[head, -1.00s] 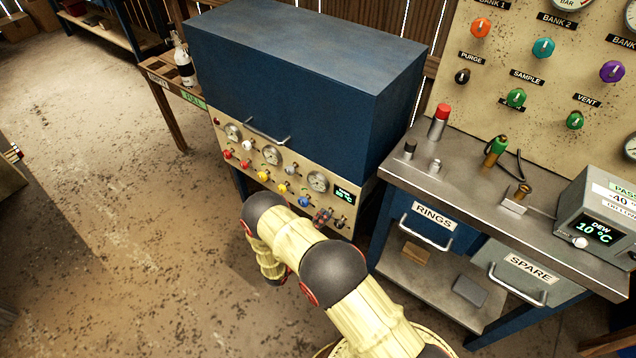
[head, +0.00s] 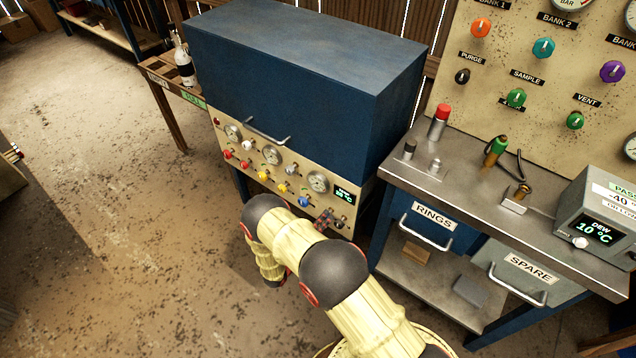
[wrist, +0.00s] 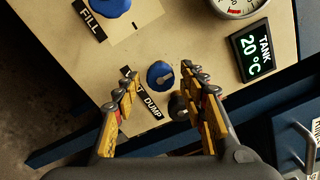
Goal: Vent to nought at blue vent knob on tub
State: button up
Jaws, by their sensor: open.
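In the wrist view a small blue knob (wrist: 158,72) with a pale pointer mark sits on the cream tub panel (wrist: 206,50). A label beside it is mostly covered by my left finger; only a final "T" shows. My gripper (wrist: 165,80) is open, its yellow fingers on either side of this knob, with no grip on it. Whether the fingertips touch the panel I cannot tell. In the head view my gripper (head: 325,217) is at the lower right of the blue tub's (head: 290,75) panel and hides this knob.
A black knob (wrist: 178,107) labelled DUMP lies close beside the right finger. A larger blue knob (wrist: 111,6) labelled FILL is up left. A gauge (wrist: 236,5) and the TANK display reading 20 °C (wrist: 252,52) are at right. A steel workbench (head: 460,185) stands right of the tub.

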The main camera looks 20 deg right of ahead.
jog(key=v, duration=0.5)
jog(key=shift+s+a, duration=0.2)
jog(key=shift+a, duration=0.05)
